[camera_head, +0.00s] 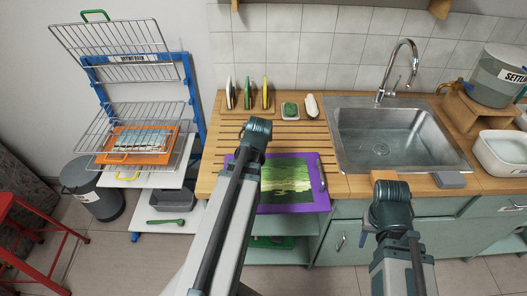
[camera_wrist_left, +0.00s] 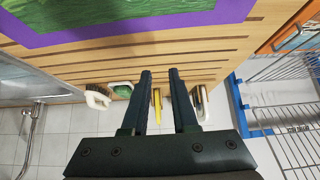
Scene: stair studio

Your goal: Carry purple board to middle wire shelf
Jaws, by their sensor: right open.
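The purple board (camera_head: 300,207), with a green picture on it, lies flat on the slatted wooden worktop at its front edge. My left arm hides its left part. Its purple rim also shows in the left wrist view (camera_wrist_left: 150,27). The blue-posted rack at the left has a tilted upper wire shelf (camera_head: 112,38) and a wire shelf lower down (camera_head: 160,110). My left gripper (camera_wrist_left: 160,72) is open and empty, above the worktop behind the board. My right gripper (camera_head: 390,185) is open near the worktop's front edge, before the sink; its fingertips are hard to see.
An orange board (camera_head: 160,143) with a picture lies at the lower wire shelf. White shelves (camera_head: 165,210) and a bin (camera_head: 95,195) stand below and beside it. Upright brushes (camera_head: 248,95) stand behind the worktop. The sink (camera_head: 395,140) is right of the board. A red stool (camera_head: 35,225) stands far left.

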